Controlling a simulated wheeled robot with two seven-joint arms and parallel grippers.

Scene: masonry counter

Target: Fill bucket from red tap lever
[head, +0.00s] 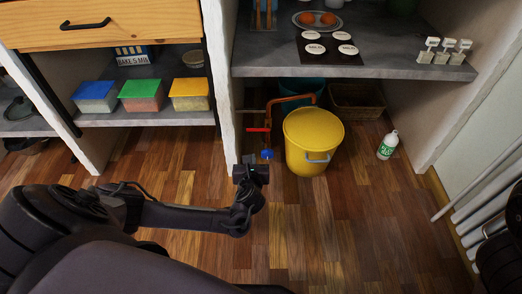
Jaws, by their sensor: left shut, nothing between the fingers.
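A yellow bucket (313,145) with a grey handle stands upright on the wooden floor under the counter. A copper pipe tap (289,99) rises behind it and bends over toward its top. The bucket's top looks plain yellow, so I cannot tell its inside or any water. A red lever (258,130) sticks out left of the bucket, with a blue knob (267,154) below it. My left gripper (251,168) is shut and empty, left of the bucket and just below the blue knob in the picture. Whether it touches the knob is unclear. My right gripper is out of view.
A stone counter (400,68) overhangs the bucket. A white wall (220,80) stands close left of the tap. A wicker basket (357,100) and a white bottle (388,145) are to the right. Floor in front is clear.

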